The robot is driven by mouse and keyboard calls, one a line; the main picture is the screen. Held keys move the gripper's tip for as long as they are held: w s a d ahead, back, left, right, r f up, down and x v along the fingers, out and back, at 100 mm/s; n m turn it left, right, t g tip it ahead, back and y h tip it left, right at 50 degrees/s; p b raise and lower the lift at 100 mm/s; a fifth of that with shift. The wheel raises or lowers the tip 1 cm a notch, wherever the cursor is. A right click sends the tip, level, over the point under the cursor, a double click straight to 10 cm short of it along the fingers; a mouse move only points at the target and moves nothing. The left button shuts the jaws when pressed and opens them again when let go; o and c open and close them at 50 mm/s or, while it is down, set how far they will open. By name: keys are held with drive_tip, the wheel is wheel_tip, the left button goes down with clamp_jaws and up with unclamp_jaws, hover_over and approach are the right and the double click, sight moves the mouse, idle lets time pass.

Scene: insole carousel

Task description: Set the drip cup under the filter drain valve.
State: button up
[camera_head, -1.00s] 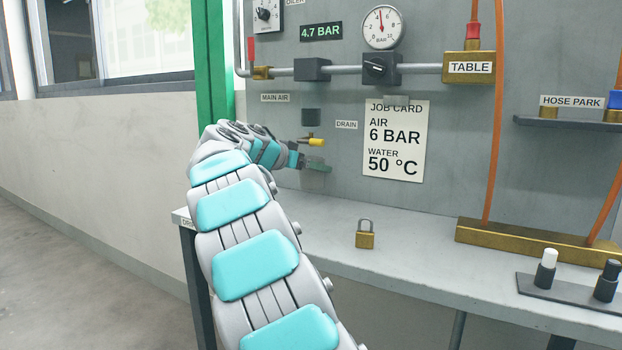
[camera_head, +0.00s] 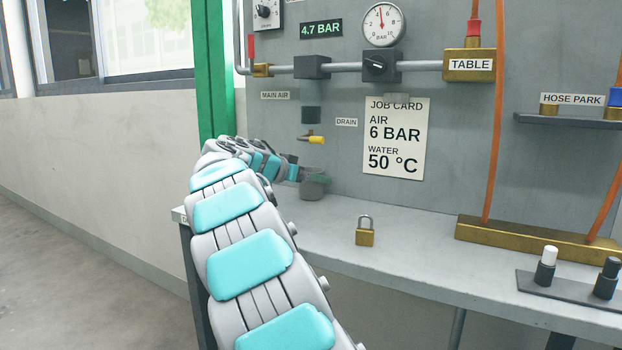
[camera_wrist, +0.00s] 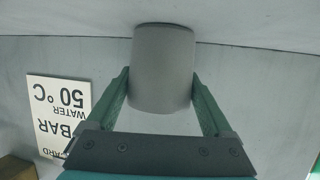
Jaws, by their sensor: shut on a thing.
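The drip cup is a plain grey cup (camera_head: 314,188). It is upright at the left end of the grey bench, below the drain valve with its yellow handle (camera_head: 316,140). In the wrist view the cup (camera_wrist: 163,68) sits between the green fingers. My gripper (camera_wrist: 163,98) is shut on the cup from its left side in the head view. A vertical gap shows between the valve and the cup. The cup's base looks at or very near the bench top; exact contact I cannot tell.
The bench top (camera_head: 420,238) is clear around the cup. A brass padlock (camera_head: 365,237) stands to the right. The job card (camera_head: 396,140) hangs on the panel behind. A brass block (camera_head: 530,240) with orange hoses lies farther right. A green post (camera_head: 212,80) rises at the left.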

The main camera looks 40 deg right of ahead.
drive_tip(key=o, duration=1.3)
drive_tip(key=shift+c, duration=0.2)
drive_tip(key=shift+r, duration=0.1)
drive_tip(key=shift+a+r+p, duration=0.1)
drive_tip(key=shift+p, duration=0.25)
drive_tip(key=b+v, duration=0.1)
drive_tip(key=v, duration=1)
drive_tip(key=shift+s+a+r, duration=0.1)
drive_tip(key=shift+s+a, duration=0.05)
drive_tip(key=shift+a, duration=0.2)
